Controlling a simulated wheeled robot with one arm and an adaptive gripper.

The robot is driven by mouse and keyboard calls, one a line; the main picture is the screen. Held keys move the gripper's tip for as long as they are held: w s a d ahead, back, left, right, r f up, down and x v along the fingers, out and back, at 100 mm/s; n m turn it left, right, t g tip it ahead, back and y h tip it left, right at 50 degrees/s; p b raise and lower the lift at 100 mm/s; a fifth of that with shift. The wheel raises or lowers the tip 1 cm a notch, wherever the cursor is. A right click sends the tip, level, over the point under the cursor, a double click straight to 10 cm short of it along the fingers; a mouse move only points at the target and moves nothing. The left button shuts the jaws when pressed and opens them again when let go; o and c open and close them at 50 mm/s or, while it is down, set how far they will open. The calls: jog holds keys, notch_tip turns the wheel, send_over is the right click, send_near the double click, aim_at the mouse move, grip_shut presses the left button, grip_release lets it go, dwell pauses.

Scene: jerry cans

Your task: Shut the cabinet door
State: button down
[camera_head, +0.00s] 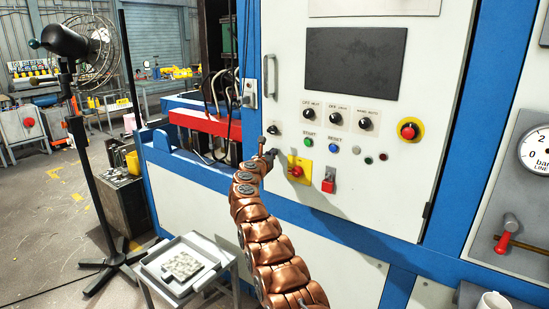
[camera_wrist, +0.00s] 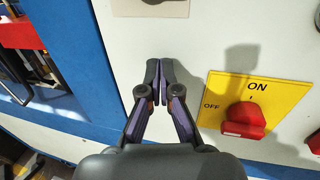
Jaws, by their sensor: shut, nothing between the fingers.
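The cabinet door (camera_head: 282,100) is a white panel in a blue frame, with a dark screen, knobs and a grey handle (camera_head: 269,75) at its upper left. It looks close to flush with the frame, but I cannot tell whether a small gap remains. My gripper (camera_head: 271,154) is at the lower left of the door. In the wrist view my gripper (camera_wrist: 160,72) has its fingertips together, empty, in front of the white door surface (camera_wrist: 205,50). They are left of the yellow plate with the red ON/OFF switch (camera_wrist: 244,119). I cannot tell whether they touch the door.
A red emergency button (camera_head: 408,130) and a red padlock-like part (camera_head: 328,184) stick out from the door. A pressure gauge (camera_head: 537,150) is at the right. A black fan stand (camera_head: 95,190) and a small table with a tray (camera_head: 155,268) stand at the left.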

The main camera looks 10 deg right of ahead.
jog(key=shift+w+a+b+v, duration=0.85)
jog(key=shift+a+b+v, duration=0.3)
jog(key=shift+b+v, duration=4.65)
jog(key=s+a+r+n+t+y+p, duration=0.35)
jog(key=a+r+n+y, duration=0.4)
jog(key=r+n, duration=0.5)
jog(key=s+a+f+n+g+y+p, duration=0.1)
jog(key=s+a+n+g+y, duration=0.15)
jog(key=s+n, duration=0.35)
jog(key=s+a+f+n+g+y+p, duration=0.1)
jog(key=s+a+f+n+y, duration=0.1)
jog(key=s+n+y, duration=0.4)
jog(key=s+d+f+n+g+h+p, duration=0.15)
jog(key=s+f+n+g, duration=0.35)
jog(key=s, duration=0.8)
jog(key=s+d+f+n+g+p, duration=0.1)
jog(key=s+f+n+g+p, duration=0.15)
jog(key=s+f+n, duration=0.7)
jog(key=s+d+f+n+g+h, duration=0.1)
jog(key=s+d+g, duration=0.2)
jog(key=s, duration=0.8)
jog(key=s+d+f+n+g+h+p, duration=0.1)
jog(key=s+d+f+g, duration=0.1)
jog(key=s, duration=1)
jog(key=s+d+f+n+g+h, duration=0.1)
jog(key=s+d+g, duration=0.3)
jog(key=s, duration=0.8)
jog(key=shift+d+f+n+h+p, duration=0.4)
jog(key=shift+d+n, duration=0.2)
jog(key=shift+d, duration=0.5)
